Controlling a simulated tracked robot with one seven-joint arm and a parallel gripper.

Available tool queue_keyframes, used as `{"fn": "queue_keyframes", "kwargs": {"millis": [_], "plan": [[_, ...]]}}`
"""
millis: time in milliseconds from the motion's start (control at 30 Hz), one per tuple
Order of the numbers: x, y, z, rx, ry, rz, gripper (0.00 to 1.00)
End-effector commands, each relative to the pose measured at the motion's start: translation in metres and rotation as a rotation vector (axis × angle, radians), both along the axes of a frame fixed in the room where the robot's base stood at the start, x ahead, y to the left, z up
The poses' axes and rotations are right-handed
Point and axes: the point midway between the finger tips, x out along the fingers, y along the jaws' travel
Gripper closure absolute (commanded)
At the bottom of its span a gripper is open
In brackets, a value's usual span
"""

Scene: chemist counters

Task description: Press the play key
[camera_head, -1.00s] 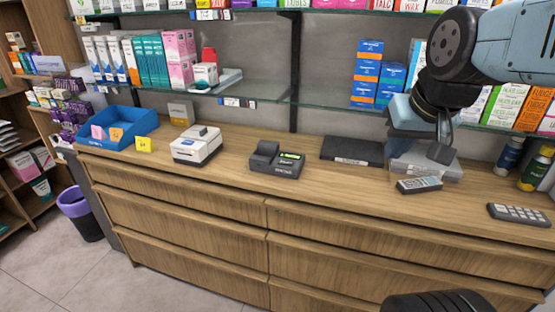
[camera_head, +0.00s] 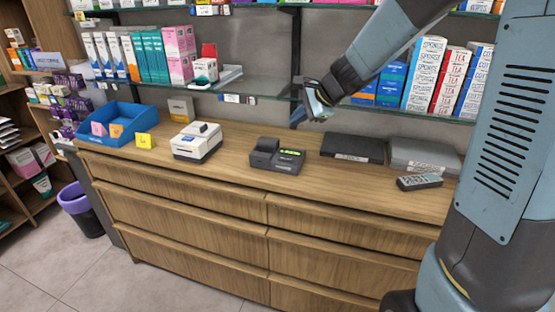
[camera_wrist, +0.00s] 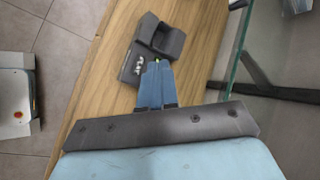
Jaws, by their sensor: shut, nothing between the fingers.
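A small dark device (camera_head: 277,156) with a lit green display stands on the wooden counter, near its middle. In the wrist view the same device (camera_wrist: 160,37) shows a raised block with a hollow and the white word PLAY on its face. My gripper (camera_head: 298,120) is shut and empty, in the air above and slightly right of the device. In the wrist view its blue fingers (camera_wrist: 157,66) point at the device and overlap part of its face, hiding some of it. I cannot tell a separate play key, nor whether the fingertips touch anything.
A dark flat case (camera_head: 352,148), a grey box (camera_head: 425,154) and a remote (camera_head: 419,182) lie right of the device. A white printer-like machine (camera_head: 196,142) and a blue tray (camera_head: 118,122) stand left. A glass shelf (camera_head: 245,97) with boxes runs behind, close to my gripper.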

Motion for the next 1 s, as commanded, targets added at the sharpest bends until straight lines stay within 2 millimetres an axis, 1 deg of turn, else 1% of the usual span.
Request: {"fn": "queue_keyframes", "kwargs": {"millis": [33,100,200,300,433,767,867,1000], "plan": [[0.011,0.005,-0.010,0.034,0.031,-0.038,1.00],[0.023,0.010,-0.019,0.076,0.066,-0.094,1.00],[0.036,0.016,-0.029,0.120,0.103,-0.150,1.00],[0.043,0.019,-0.036,0.144,0.125,-0.185,1.00],[0.046,0.020,-0.038,0.154,0.133,-0.200,1.00],[0.046,0.020,-0.039,0.154,0.132,-0.200,1.00],[0.046,0.020,-0.044,0.154,0.133,-0.199,1.00],[0.046,0.020,-0.057,0.155,0.134,-0.199,1.00]]}}
